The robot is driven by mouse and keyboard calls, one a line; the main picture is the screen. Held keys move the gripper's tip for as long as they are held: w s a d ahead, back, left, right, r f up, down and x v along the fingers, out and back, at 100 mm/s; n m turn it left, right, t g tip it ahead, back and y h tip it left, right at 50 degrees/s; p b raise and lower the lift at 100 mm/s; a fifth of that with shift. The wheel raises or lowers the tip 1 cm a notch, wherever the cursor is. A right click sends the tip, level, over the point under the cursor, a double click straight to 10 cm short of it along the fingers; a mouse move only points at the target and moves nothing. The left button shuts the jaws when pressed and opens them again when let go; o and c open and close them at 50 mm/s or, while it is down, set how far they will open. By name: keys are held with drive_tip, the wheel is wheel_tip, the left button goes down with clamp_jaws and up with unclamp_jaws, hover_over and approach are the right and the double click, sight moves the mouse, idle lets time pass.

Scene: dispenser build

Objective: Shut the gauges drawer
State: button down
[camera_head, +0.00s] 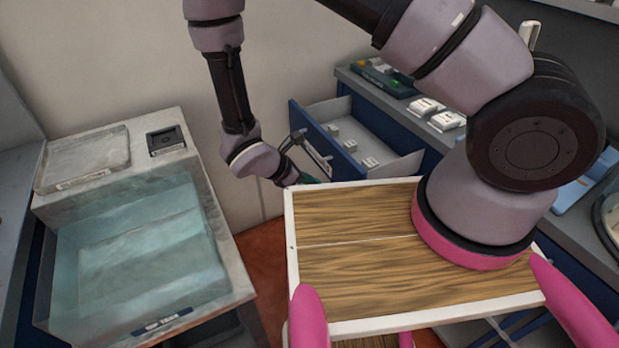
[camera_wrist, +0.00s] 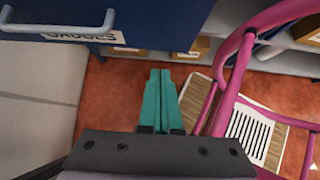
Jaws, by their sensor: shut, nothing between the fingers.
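The gauges drawer (camera_head: 312,143) stands pulled out of the grey and blue cabinet in the head view. It has a blue front with a bar handle, and several small white items lie inside it. In the wrist view the drawer front (camera_wrist: 160,20) crosses the top, with its handle (camera_wrist: 58,27) and a partly hidden GAUGES label (camera_wrist: 85,37) at the upper left. My gripper (camera_wrist: 160,72) has teal fingers, shut together and empty. The fingertips appear just below and right of the label; I cannot tell whether they touch the drawer. In the head view the fingers are mostly hidden behind my own wooden top.
A glass-sided tank (camera_head: 140,255) stands at the left, with a tray (camera_head: 85,160) and a dark device (camera_head: 165,140) on top. The counter (camera_head: 405,112) above the drawer holds several small white boxes. Red floor (camera_wrist: 115,90) shows below the drawer.

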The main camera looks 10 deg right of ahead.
sight(337, 181)
drive_tip(key=w+d+f, duration=0.3)
drive_tip(key=d, duration=0.4)
drive_tip(key=shift+f, duration=0.35)
drive_tip(key=shift+d, duration=0.1)
